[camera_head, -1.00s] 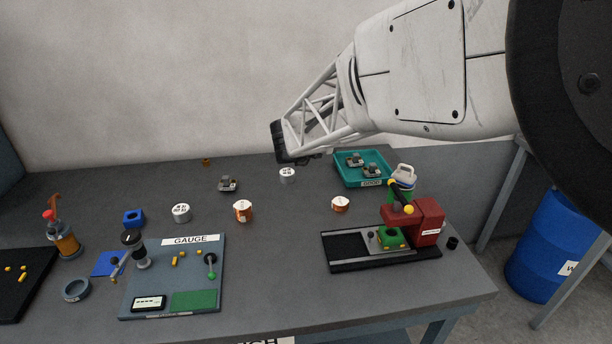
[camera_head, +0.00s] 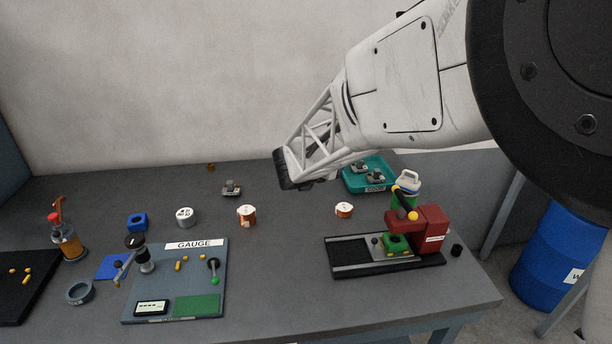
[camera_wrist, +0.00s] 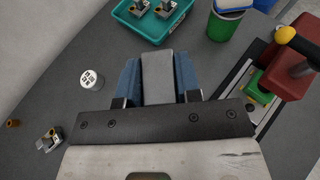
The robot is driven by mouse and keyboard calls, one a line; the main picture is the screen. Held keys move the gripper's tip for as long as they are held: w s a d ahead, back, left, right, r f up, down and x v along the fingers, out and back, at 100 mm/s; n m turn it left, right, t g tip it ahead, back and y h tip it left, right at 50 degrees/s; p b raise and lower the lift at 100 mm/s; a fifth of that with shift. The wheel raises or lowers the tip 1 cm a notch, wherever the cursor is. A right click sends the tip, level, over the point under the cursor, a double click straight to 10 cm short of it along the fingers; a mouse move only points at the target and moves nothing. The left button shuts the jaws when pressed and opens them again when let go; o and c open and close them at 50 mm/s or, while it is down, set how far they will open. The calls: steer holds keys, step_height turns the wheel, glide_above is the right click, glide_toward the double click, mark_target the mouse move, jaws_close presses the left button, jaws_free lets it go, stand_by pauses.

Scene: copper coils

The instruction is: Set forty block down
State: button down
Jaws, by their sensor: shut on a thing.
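My gripper (camera_wrist: 157,58) is shut on a plain grey block (camera_wrist: 158,82), which sits between its two blue fingers in the wrist view. No number shows on the block. In the head view, my gripper (camera_head: 288,170) is over the back middle of the bench; its fingers and the block are hidden there behind my dark wrist part. The wrist view looks down past the block at grey bench top (camera_wrist: 195,65). I cannot tell whether the block touches the bench.
A white labelled cylinder (camera_wrist: 92,79) stands left of the fingers. A teal tray (camera_wrist: 152,33) with grey parts and a green bin (camera_wrist: 224,27) lie beyond. The red machine (camera_head: 431,228) is front right, the gauge board (camera_head: 205,277) front left. Copper coils (camera_head: 247,215) stand mid-bench.

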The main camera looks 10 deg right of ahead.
step_height(320, 180, down, 15)
steer(key=shift+f, duration=0.1)
stand_by(0.4)
glide_above(321, 196)
steer(key=shift+s+f, duration=0.1)
steer(key=shift+f, duration=0.65)
stand_by(0.3)
steer(key=shift+f, duration=1.75)
steer(key=shift+f, duration=0.15)
